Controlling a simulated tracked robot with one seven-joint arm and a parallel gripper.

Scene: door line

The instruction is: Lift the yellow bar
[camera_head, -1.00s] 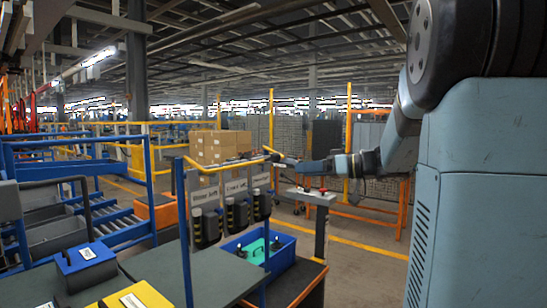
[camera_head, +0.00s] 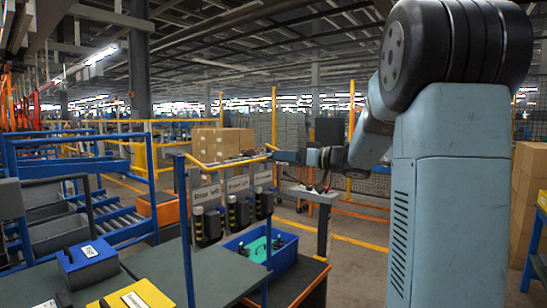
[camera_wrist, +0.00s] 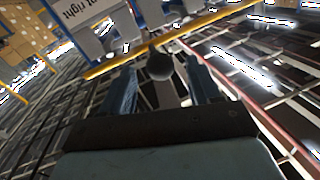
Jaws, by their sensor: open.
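The yellow bar (camera_head: 225,163) runs across the top of a blue-post frame, above the hanging labels, in the head view. In the wrist view the yellow bar (camera_wrist: 120,62) crosses diagonally ahead of the fingers. My gripper (camera_head: 274,153) is at the bar's right end in the head view, small and hard to make out there. I cannot tell whether the knob belongs to the bar or whether the fingers touch anything.
Under the bar hang white labels (camera_head: 237,185) and dark boxes with black fronts (camera_head: 240,212). Blue and yellow boxes stand at the lower left. Cardboard boxes (camera_head: 530,185) stand at the far right.

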